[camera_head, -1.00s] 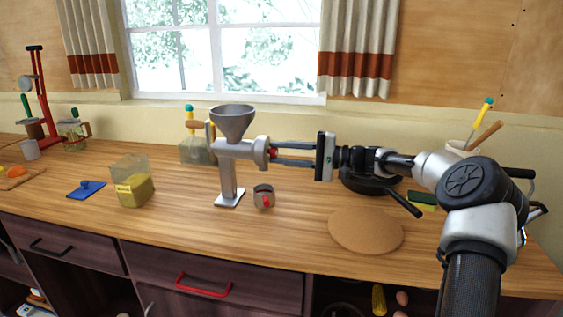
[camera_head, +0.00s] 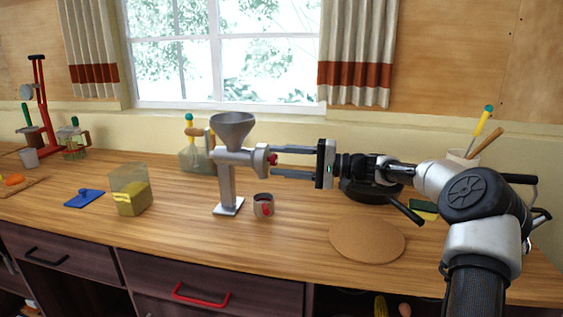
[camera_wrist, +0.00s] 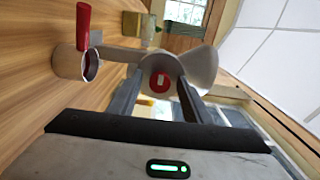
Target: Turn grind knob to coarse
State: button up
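The grey metal hand grinder (camera_head: 230,183) stands upright on the counter, with a funnel hopper on top. Its red grind knob (camera_head: 273,160) faces right at the end of the barrel. In the wrist view the knob (camera_wrist: 159,83) is a red disc with a pale mark at the grinder's round end. My gripper (camera_head: 272,162) points left at the knob, one finger above it and one below. The fingers are open with visible gaps beside the knob in the wrist view. I cannot read any setting on the knob.
A small metal cup with red (camera_head: 263,206) stands beside the grinder's foot, below my fingers. A round cork mat (camera_head: 367,242) and a black pan (camera_head: 365,190) lie to the right. A yellow-filled container (camera_head: 130,195) and blue lid (camera_head: 84,198) are left.

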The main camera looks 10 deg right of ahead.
jog(key=p+v, duration=0.2)
jog(key=v, duration=1.5)
jog(key=shift+d, duration=0.2)
jog(key=shift+s, duration=0.1)
jog(key=s+a+f+n+g+h, duration=0.1)
jog(key=s+a+f+g+h, duration=0.25)
jog(key=a, duration=0.55)
jog(key=s+a+f+g+h, duration=0.2)
jog(key=s+a+h, duration=0.15)
jog(key=a, duration=0.65)
jog(key=s+f+n+t+h+b, duration=0.15)
jog(key=s+h, duration=0.65)
jog(key=s, duration=1.7)
jog(key=s+d+r+n+t+p, duration=0.1)
jog(key=r+p, duration=1)
jog(key=r, duration=0.1)
jog(key=s+d+r+n+t+h+p, duration=0.1)
jog(key=s+r+p, duration=0.1)
jog(key=r+p, duration=0.8)
notch_tip(320, 180, up, 3)
jog(key=shift+s+f+t+h+p, duration=0.1)
jog(key=shift+s+t+h+p, duration=0.1)
jog(key=shift+t+h+p, duration=0.15)
